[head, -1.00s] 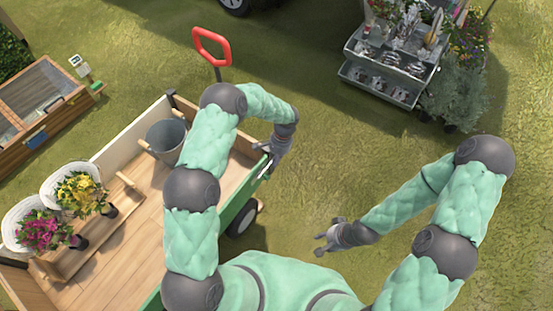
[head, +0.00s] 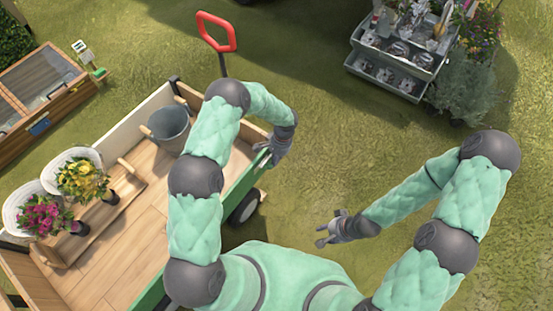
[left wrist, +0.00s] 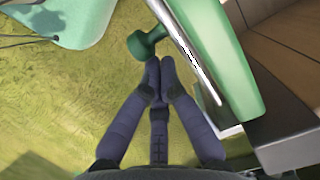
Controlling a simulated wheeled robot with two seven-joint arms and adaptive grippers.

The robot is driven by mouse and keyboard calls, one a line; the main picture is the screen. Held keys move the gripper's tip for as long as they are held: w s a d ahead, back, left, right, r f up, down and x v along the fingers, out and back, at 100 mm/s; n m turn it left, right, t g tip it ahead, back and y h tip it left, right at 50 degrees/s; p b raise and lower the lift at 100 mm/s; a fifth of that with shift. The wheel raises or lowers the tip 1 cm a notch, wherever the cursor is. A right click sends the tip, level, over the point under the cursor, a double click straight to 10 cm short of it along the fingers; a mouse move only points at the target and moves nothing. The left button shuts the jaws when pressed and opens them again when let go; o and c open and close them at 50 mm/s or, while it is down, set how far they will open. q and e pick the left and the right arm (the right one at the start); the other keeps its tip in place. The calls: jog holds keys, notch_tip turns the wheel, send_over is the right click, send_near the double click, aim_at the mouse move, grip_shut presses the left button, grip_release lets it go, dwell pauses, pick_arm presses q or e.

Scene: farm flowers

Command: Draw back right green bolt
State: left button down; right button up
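The green bolt (left wrist: 149,42) has a round knob and sits by the green side panel (left wrist: 212,45) of the wooden cart in the left wrist view. My left gripper (left wrist: 157,68) has its fingertips together just at the knob, which shows whole beyond them. I cannot tell whether they touch it. In the head view my left gripper (head: 271,155) is at the cart's green side (head: 240,183), near its far right corner; the bolt is hidden there. My right gripper (head: 324,234) is open and empty above the grass.
The cart bed (head: 130,225) holds a metal bucket (head: 170,129) and flower baskets (head: 80,178). A red pull handle (head: 217,32) stands beyond it. A grey shelf cart (head: 390,70) with plants stands at the upper right. Open grass lies between.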

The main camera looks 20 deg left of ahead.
aim_at(271, 167)
pick_arm(q)
jog(key=s, duration=0.1)
jog(key=s+a, duration=0.1)
jog(key=s, duration=0.1)
jog(key=shift+s+a+p, duration=0.15)
jog(key=shift+s+p, duration=0.05)
jog(key=shift+p, duration=0.15)
jog(key=p+v, duration=0.5)
jog(key=v, duration=0.5)
jog(key=shift+f, duration=0.1)
dwell(0.3)
